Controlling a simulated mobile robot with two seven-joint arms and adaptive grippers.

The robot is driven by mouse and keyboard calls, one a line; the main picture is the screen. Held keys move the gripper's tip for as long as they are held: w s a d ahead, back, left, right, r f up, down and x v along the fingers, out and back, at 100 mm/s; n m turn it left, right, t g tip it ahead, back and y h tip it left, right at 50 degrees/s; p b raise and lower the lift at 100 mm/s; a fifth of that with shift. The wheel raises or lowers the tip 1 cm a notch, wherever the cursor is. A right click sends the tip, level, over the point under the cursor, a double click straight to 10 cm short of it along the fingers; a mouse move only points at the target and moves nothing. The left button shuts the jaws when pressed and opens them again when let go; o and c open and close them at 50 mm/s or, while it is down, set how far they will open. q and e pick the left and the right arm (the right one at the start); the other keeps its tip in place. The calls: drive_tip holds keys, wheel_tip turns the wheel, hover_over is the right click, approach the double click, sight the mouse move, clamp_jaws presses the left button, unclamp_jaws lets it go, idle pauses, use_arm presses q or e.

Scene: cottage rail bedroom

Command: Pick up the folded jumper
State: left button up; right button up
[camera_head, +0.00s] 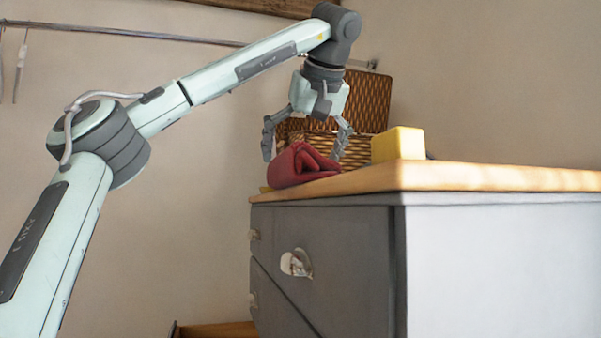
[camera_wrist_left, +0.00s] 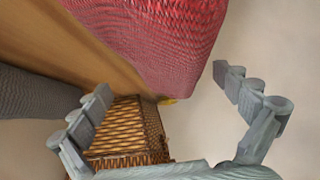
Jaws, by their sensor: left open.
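The folded jumper (camera_head: 301,166) is a dark red roll on the front left part of the wooden dresser top. It fills the upper middle of the left wrist view (camera_wrist_left: 160,40), with a ribbed knit surface. My left gripper (camera_head: 304,158) is open, pointing down over the jumper, its fingers spread to either side. In the left wrist view the gripper's fingers (camera_wrist_left: 165,92) are wide apart with nothing between their tips, and the jumper lies beyond them. I cannot tell whether a finger touches it. My right gripper is not in view.
The grey dresser has a wooden top (camera_head: 470,176). A woven basket (camera_head: 362,103) with a raised lid stands behind the gripper; it also shows in the left wrist view (camera_wrist_left: 125,130). A yellow block (camera_head: 398,144) sits to the right. A rail (camera_head: 130,33) runs along the wall.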

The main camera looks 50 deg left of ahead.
use_arm(q)
drive_tip(key=shift+w+a+f, duration=0.2)
drive_tip(key=shift+a+f, duration=0.1)
drive_tip(key=shift+f, duration=0.05)
drive_tip(key=c, duration=1.3)
